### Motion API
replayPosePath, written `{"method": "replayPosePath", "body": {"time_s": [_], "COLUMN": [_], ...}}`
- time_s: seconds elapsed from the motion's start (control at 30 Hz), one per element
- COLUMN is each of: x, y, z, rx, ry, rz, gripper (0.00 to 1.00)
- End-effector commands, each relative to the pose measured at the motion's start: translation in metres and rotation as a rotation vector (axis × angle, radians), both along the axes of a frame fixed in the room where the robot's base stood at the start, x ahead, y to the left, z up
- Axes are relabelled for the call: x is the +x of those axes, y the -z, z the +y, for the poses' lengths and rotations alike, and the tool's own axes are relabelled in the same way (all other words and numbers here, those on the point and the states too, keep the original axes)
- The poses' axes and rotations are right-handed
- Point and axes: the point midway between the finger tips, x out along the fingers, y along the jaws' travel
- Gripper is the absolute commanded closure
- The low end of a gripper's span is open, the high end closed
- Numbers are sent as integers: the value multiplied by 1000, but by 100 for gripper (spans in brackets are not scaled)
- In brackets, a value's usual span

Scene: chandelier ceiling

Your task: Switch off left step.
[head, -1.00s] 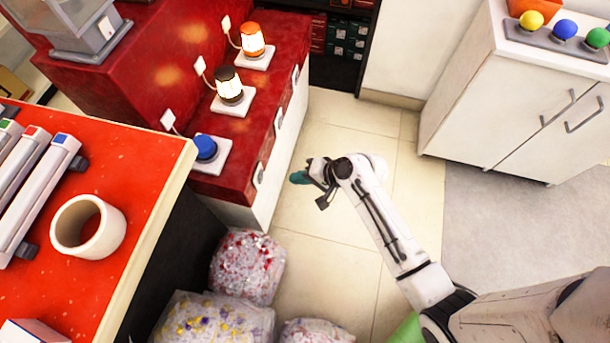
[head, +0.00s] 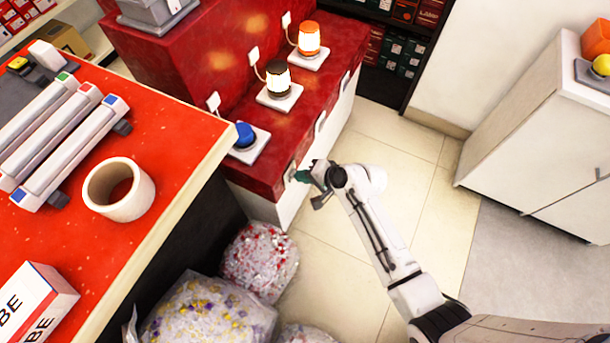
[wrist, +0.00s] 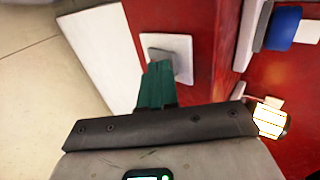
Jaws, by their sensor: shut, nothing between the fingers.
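The red stepped counter (head: 200,75) has several white switch plates on its side face. The left switch plate (head: 291,170) is nearest my gripper (head: 302,176), which is shut and empty. In the wrist view, the green fingertips of my gripper (wrist: 157,80) overlap the lower part of the white switch plate (wrist: 182,50). Its grey rocker (wrist: 158,54) shows just beyond the tips; I cannot tell whether they touch. A blue-topped unit (head: 245,135) on the counter shows no glow. The black-topped lamp (head: 278,78) and orange-topped lamp (head: 309,39) glow.
An orange-red table (head: 170,150) with a white ring (head: 119,189) stands at left. Bags of coloured scraps (head: 260,262) lie on the floor below my gripper. A white cabinet (head: 550,130) is at right. The tiled floor between is clear.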

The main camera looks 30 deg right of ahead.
Motion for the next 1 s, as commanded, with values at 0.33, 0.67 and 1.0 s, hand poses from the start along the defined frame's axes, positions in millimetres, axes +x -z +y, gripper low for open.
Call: {"method": "replayPosePath", "body": {"time_s": [0.33,0.67,1.0], "x": [4,4,4], "y": [-2,-14,-18], "z": [3,3,3], "rx": [0,0,0], "ry": [0,0,0], "rz": [0,0,0], "gripper": [100,100,100]}}
